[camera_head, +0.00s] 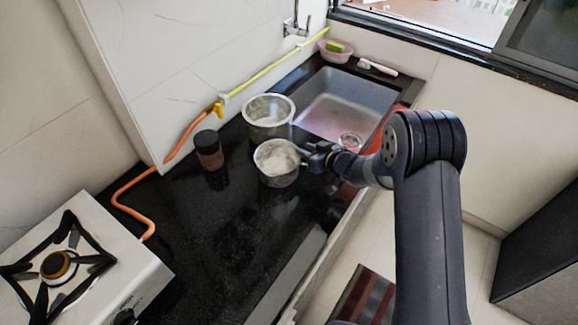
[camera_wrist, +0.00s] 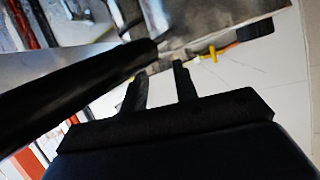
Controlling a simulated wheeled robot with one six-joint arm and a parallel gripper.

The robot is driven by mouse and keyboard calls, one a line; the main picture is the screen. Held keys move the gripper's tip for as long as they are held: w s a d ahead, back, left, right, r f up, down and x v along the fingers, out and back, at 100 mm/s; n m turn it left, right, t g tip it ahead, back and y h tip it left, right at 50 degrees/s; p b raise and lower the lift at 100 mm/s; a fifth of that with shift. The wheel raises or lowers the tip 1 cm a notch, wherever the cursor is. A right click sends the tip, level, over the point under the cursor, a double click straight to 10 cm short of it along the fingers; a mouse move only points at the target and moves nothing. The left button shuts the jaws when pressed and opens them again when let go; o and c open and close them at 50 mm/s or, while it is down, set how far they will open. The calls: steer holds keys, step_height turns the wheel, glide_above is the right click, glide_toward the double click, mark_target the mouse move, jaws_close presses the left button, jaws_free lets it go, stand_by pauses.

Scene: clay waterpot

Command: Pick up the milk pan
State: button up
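The milk pan (camera_head: 276,165) is the smaller, pale metal pot near the middle of the dark counter in the head view. My gripper (camera_head: 313,157) is at its right side, where the handle is mostly hidden by the gripper. In the wrist view, a thick black handle (camera_wrist: 80,85) runs diagonally from the left edge to the scuffed metal pan (camera_wrist: 215,20) at the top. My two gripper fingers (camera_wrist: 163,75) stand apart with pale wall showing between them. The handle crosses the left fingertip. I cannot tell whether they touch.
A larger metal pot (camera_head: 268,112) stands close behind the pan. A dark jar (camera_head: 209,150) is to its left. The sink (camera_head: 350,100) lies behind my gripper, and a stove (camera_head: 85,275) is at the lower left. The front counter is clear.

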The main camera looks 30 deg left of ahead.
mark_target(295, 147)
steer(key=shift+p+x, duration=0.95)
steer(key=shift+x, duration=1.65)
steer(key=shift+s+f, duration=0.15)
steer(key=shift+c, duration=0.5)
jaws_close()
